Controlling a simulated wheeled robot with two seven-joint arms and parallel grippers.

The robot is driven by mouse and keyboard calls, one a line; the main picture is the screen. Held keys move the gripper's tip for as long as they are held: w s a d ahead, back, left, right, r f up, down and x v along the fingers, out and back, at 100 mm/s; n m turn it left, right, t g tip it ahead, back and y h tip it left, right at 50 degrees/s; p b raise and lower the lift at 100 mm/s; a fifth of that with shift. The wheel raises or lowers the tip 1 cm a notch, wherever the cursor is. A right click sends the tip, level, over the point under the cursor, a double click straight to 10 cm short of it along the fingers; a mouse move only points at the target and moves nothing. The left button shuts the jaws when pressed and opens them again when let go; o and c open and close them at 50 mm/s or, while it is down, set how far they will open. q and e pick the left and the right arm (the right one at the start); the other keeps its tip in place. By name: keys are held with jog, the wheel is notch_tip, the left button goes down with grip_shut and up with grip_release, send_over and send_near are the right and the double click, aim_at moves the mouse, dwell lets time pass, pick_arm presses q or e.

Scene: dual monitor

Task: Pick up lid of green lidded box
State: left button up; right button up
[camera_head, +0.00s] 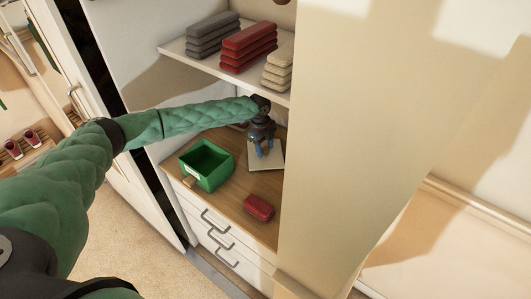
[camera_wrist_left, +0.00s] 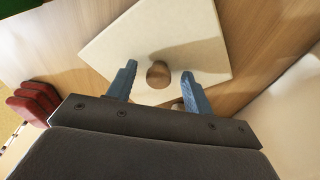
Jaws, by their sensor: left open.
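A green open-topped box (camera_head: 207,165) stands on the wooden surface with no lid on it. A flat cream square lid (camera_head: 267,162) lies on the same surface to its right. The lid also shows in the left wrist view (camera_wrist_left: 196,32), with a round wooden knob (camera_wrist_left: 158,74) on it. My left gripper (camera_head: 264,149) is open above the lid, pointing down. In the left wrist view the knob appears between the two blue fingertips (camera_wrist_left: 158,73), with gaps on both sides. I cannot tell how far above the lid the fingertips are. My right gripper is not in view.
A red bundle (camera_head: 259,208) lies near the front edge of the wooden surface (camera_head: 228,198). A shelf (camera_head: 200,57) above carries grey, red and cream stacks. A tall beige panel (camera_head: 345,140) closes the right side. Drawers with handles (camera_head: 217,234) are below.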

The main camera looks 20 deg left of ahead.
pick_arm(q)
jog(key=shift+f, duration=0.15)
jog(key=shift+s, duration=0.1)
jog(key=c, duration=1.1)
jog(key=shift+o, duration=0.2)
